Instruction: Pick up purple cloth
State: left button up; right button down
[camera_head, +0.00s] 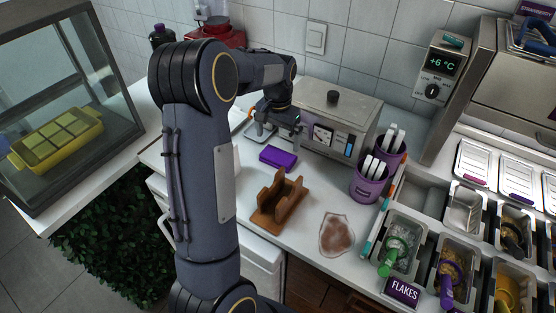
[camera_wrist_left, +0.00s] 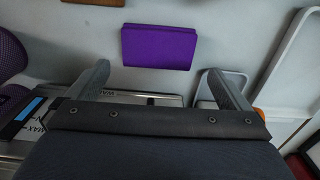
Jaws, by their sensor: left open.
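The purple cloth (camera_head: 278,157) is a folded, flat rectangle lying on the white counter, left of the steel box. In the left wrist view the purple cloth (camera_wrist_left: 159,47) lies beyond the fingertips, roughly centred between them. My left gripper (camera_head: 279,134) is open and empty, close to the cloth on its far side in the head view. In the left wrist view the two fingers of the left gripper (camera_wrist_left: 157,77) are spread wide apart, with no contact on the cloth visible. My right gripper is not in view.
A brown wooden holder (camera_head: 279,200) stands in front of the cloth. A brown stain (camera_head: 336,235) marks the counter. A steel box (camera_head: 335,115) and purple cups (camera_head: 369,181) stand to the right. Topping bins (camera_head: 405,228) fill the far right.

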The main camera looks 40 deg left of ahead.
aim_at(278, 154)
pick_arm(q)
notch_tip(278, 154, down, 7)
jog(key=shift+d+r+p, duration=0.1)
jog(key=shift+r+p, duration=0.05)
jog(key=shift+p, duration=0.3)
jog(key=c, duration=0.7)
